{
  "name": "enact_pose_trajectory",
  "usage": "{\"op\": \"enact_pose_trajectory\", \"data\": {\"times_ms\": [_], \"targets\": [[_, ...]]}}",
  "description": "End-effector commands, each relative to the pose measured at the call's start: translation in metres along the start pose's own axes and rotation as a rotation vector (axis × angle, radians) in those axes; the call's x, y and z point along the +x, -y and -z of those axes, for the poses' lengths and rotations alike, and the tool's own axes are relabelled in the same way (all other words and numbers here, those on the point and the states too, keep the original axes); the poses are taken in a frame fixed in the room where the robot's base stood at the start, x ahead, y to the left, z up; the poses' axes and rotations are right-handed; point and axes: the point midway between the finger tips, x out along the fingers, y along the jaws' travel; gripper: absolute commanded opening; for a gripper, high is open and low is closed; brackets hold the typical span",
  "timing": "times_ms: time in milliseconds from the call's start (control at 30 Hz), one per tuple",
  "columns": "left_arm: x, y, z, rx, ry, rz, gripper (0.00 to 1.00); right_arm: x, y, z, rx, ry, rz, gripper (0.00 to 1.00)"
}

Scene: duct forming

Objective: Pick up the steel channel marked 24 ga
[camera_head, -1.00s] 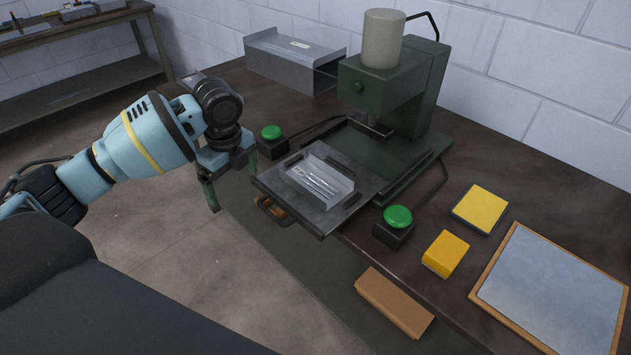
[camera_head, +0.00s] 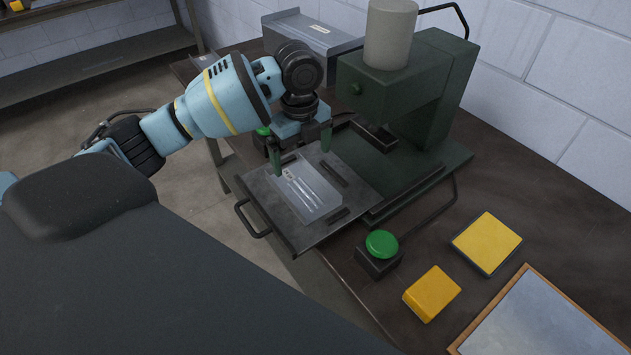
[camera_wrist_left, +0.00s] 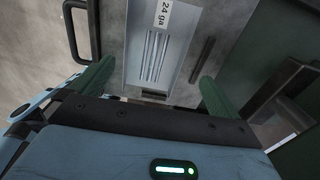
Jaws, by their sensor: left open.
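The steel channel marked 24 ga (camera_head: 306,191) lies on the sliding metal tray (camera_head: 302,236) in front of the green press. It is a shiny grey piece with ribs along it and a white label at one end. In the left wrist view the channel (camera_wrist_left: 154,55) shows with its label reading "24 ga". My left gripper (camera_head: 300,145) is open, pointing down at the channel's back end. In the left wrist view its green fingers (camera_wrist_left: 153,83) are spread to either side of the channel's near end, with nothing between them gripped. My right gripper is out of view.
The green press (camera_head: 415,95) stands just behind the tray. A green button (camera_head: 382,244) is at the front, and another (camera_head: 263,131) is partly behind my left gripper. A larger metal duct (camera_head: 305,38) lies at the back. Yellow blocks (camera_head: 432,293) and a framed sheet (camera_head: 545,318) lie at right.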

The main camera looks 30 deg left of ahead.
Motion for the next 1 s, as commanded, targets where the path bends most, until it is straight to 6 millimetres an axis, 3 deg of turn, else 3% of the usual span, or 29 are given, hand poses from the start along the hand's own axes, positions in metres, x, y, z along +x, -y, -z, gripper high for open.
{"op": "enact_pose_trajectory", "data": {"times_ms": [300,600,1000], "targets": [[0.017,-0.001,0.0,-0.001,0.0,-0.004,1.0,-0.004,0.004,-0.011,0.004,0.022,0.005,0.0],[0.03,-0.001,0.001,0.0,0.0,-0.001,1.0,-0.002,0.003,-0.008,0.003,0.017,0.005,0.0],[0.077,-0.004,0.007,-0.001,0.001,-0.001,1.0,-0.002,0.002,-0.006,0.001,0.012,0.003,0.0]]}}
